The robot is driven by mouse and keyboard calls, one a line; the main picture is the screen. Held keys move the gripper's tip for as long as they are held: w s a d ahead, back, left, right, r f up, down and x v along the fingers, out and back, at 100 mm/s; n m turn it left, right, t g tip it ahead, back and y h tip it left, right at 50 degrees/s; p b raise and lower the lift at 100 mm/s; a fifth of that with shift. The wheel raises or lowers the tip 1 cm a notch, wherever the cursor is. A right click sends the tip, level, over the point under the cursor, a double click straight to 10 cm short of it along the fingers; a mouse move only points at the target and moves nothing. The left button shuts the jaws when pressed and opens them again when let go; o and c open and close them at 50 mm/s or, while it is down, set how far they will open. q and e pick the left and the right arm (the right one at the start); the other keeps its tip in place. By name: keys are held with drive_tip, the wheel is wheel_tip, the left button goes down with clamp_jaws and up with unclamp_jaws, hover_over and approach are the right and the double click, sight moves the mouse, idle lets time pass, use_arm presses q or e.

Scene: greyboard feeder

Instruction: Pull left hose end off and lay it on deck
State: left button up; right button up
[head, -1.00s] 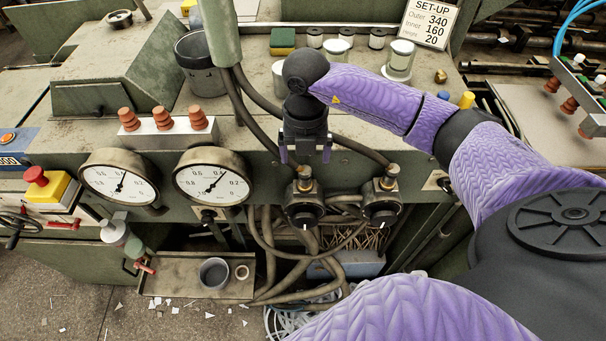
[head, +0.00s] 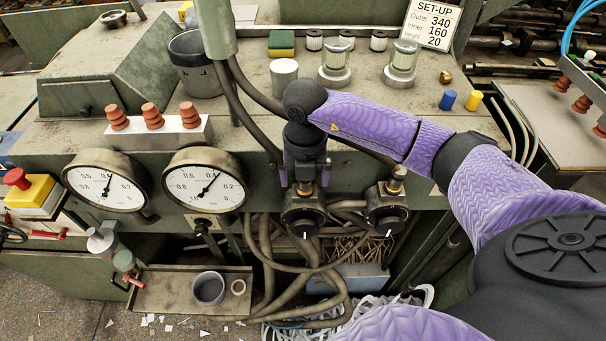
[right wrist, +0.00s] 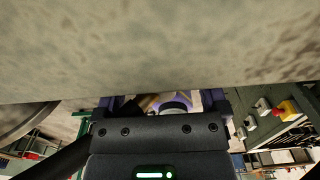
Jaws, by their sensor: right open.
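The left dark hose (head: 243,103) runs down from the green post and passes behind my right gripper. Its end is hidden there, above the left black valve (head: 303,213). My right gripper (head: 305,184) is open and points down, its two fingers on either side of the space just above this valve. I cannot tell whether they touch the hose end. The right hose runs behind my right arm to the brass fitting (head: 397,172) on the right valve (head: 386,205). The deck (head: 365,98) is the worn flat top above. In the right wrist view, the fingers (right wrist: 165,103) show partly. My left gripper is out of view.
On the deck stand a white cylinder (head: 284,80), two glass-topped jars (head: 335,65), a grey pot (head: 194,68), a sponge (head: 281,43) and blue and yellow pegs (head: 447,100). Two gauges (head: 205,181) sit left of the valves. Bare deck shows around the pegs and the white cylinder.

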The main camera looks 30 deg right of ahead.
idle(0.6)
drive_tip(key=shift+c, duration=0.2)
clamp_jaws()
drive_tip(key=shift+r, duration=0.15)
drive_tip(key=shift+r+p, duration=2.6)
drive_tip(key=shift+r, duration=0.25)
